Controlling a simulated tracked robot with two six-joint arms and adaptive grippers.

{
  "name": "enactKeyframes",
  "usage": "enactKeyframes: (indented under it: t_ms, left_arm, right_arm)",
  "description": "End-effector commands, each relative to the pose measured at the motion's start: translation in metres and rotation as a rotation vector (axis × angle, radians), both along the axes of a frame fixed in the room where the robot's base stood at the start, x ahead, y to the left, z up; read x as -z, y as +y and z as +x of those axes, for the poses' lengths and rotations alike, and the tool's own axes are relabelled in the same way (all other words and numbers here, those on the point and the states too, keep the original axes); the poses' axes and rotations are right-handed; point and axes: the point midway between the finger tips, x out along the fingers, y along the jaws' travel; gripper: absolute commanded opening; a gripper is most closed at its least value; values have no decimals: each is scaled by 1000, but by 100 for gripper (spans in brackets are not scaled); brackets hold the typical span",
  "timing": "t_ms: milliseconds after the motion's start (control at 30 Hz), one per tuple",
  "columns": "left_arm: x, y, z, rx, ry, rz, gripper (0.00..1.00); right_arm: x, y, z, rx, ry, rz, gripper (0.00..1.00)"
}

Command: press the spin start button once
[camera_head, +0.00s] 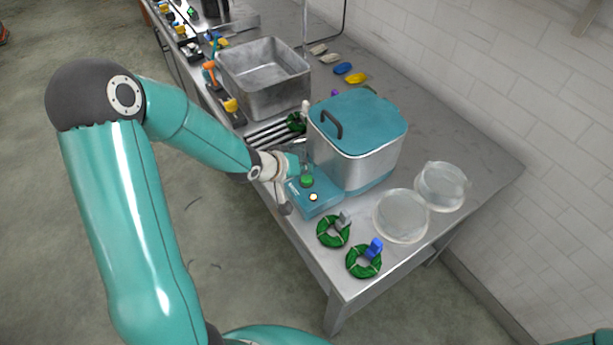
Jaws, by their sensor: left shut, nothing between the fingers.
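The spin machine (357,155) is a steel box with a teal lid and a dark handle, standing on the steel bench. Its teal control panel (328,201) juts out at the front left. My left gripper (304,166) is shut and empty, right at the green button from above. I cannot tell whether it touches the button. The right gripper is not in view.
Two green skeins with tags, one grey (333,231) and one blue (364,261), lie at the bench's front end. Two clear round bowls (401,216) (442,186) stand to the right. A steel basin (264,78) stands behind. A white tiled wall bounds the right.

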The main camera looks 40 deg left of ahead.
Motion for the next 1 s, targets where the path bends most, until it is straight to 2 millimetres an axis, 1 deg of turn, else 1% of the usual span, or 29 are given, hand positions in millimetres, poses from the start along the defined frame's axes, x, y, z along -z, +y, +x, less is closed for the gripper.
enactKeyframes:
  t_ms: [167, 400, 567, 667, 1000]
  left_arm:
    - [-10, 0, 0, -1, -1, 0, 0]
    - [-36, 0, 0, -1, -1, 0, 0]
    - [-49, 0, 0, -1, -1, 0, 0]
    - [-52, 0, 0, -1, -1, 0, 0]
    - [-50, 0, 0, -1, -1, 0, 0]
  right_arm:
    - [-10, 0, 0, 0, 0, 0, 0]
    - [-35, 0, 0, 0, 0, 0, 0]
    - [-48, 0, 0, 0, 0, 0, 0]
    - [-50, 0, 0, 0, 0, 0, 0]
    - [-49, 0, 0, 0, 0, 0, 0]
